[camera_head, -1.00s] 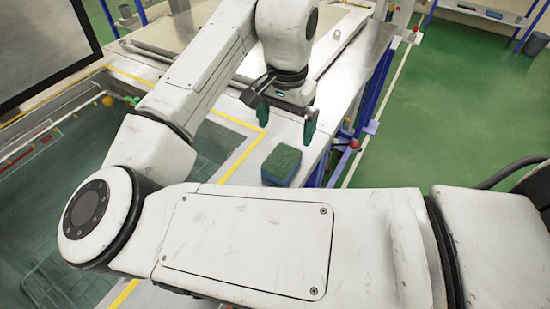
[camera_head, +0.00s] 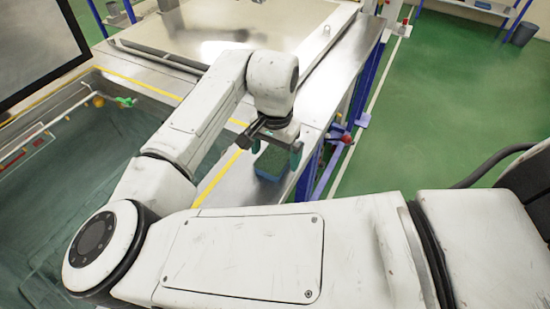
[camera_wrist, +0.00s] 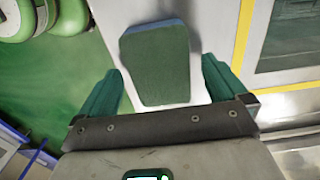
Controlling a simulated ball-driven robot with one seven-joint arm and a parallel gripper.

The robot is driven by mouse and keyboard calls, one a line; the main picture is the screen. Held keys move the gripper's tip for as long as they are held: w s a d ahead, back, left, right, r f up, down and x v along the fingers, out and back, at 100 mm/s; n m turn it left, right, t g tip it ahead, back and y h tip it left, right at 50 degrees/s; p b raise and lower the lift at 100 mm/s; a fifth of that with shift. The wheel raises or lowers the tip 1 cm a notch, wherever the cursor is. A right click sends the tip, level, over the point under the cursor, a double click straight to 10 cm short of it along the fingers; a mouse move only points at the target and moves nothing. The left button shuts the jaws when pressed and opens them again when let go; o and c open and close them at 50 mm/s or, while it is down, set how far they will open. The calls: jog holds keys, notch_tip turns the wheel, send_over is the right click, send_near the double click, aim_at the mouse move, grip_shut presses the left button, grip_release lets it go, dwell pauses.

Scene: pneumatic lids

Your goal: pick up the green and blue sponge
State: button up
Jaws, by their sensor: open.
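The sponge (camera_head: 272,163), green on top with a blue lower layer, lies on the pale metal worktop (camera_head: 225,188) near its right edge. In the wrist view the sponge (camera_wrist: 158,65) lies between and a little beyond the two green fingertips, with visible room on both sides. My gripper (camera_head: 275,153) is open and empty, pointing down just above the sponge in the head view. Its fingers (camera_wrist: 162,85) also show in the wrist view. In the head view the gripper hides part of the sponge's top.
A yellow line (camera_head: 218,178) runs along the worktop left of the sponge. A large sunken tank (camera_head: 65,175) lies to the left. Blue frame legs (camera_head: 308,175) and the green floor (camera_head: 440,110) are to the right. A raised metal plate (camera_head: 240,38) lies behind.

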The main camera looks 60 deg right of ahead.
aim_at(277, 155)
jog(key=shift+c, duration=0.4)
jog(key=c, duration=1)
jog(key=shift+r, duration=0.45)
jog(key=r, duration=0.1)
jog(key=r+b, duration=0.1)
jog(key=shift+s+d+r, duration=0.15)
jog(key=shift+d+r, duration=0.05)
jog(key=shift+r, duration=0.1)
jog(key=s+d+r, duration=0.4)
jog(key=s, duration=0.1)
jog(key=s+d+r+b, duration=0.1)
jog(key=s+d+r, duration=0.4)
jog(key=shift+r, duration=0.3)
